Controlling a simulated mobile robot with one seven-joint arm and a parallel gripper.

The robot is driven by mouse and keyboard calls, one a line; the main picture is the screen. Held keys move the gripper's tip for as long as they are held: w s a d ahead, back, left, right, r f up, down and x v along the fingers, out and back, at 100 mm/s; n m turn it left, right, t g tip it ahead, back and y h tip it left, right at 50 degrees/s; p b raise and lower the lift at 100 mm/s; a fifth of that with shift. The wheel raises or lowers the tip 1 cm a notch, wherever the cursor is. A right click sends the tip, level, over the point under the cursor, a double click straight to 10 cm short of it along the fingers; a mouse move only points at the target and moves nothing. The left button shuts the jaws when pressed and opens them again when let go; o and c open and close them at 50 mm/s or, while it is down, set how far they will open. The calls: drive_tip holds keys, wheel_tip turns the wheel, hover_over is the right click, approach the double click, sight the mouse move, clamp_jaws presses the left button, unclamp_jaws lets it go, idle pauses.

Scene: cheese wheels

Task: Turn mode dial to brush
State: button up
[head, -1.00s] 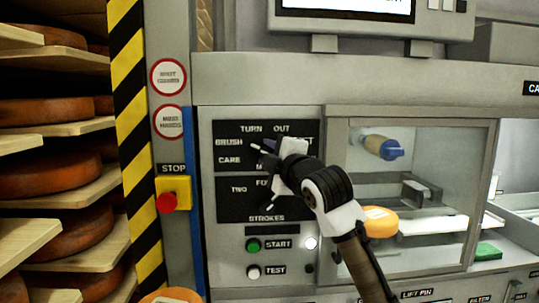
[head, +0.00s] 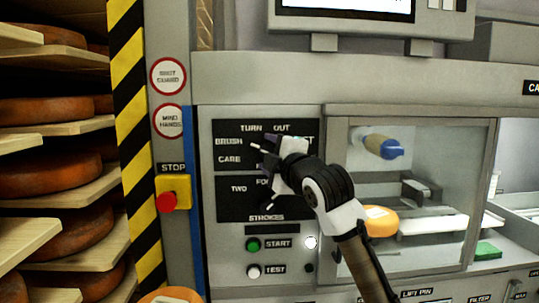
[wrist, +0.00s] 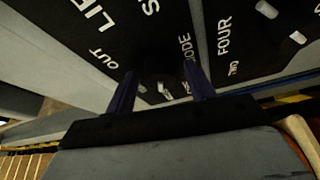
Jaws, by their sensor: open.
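The mode dial sits on the upper black plate (head: 230,127), labelled TURN, OUT, BRUSH and CARE. My gripper (head: 266,154) is in front of this plate and covers most of the dial and some labels. A small white mark shows just left of my fingers, near BRUSH; I cannot tell for sure what it belongs to. In the wrist view the two purple fingers (wrist: 162,88) are apart, with the dark dial area (wrist: 158,70) between and beyond them. I cannot tell whether they touch the dial.
Below is the STROKES plate (head: 235,208) with its own dial, partly hidden by my gripper. START (head: 253,244) and TEST (head: 253,271) buttons are lower down. A red stop button (head: 167,203) is left, and a glass-fronted chamber (head: 410,130) is right.

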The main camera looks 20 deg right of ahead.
drive_tip(key=s+d+f+b, duration=0.1)
drive_tip(key=s+b, duration=0.3)
drive_tip(key=s, duration=0.9)
drive_tip(key=shift+s+d+b, duration=0.25)
drive_tip(key=shift+b, duration=0.05)
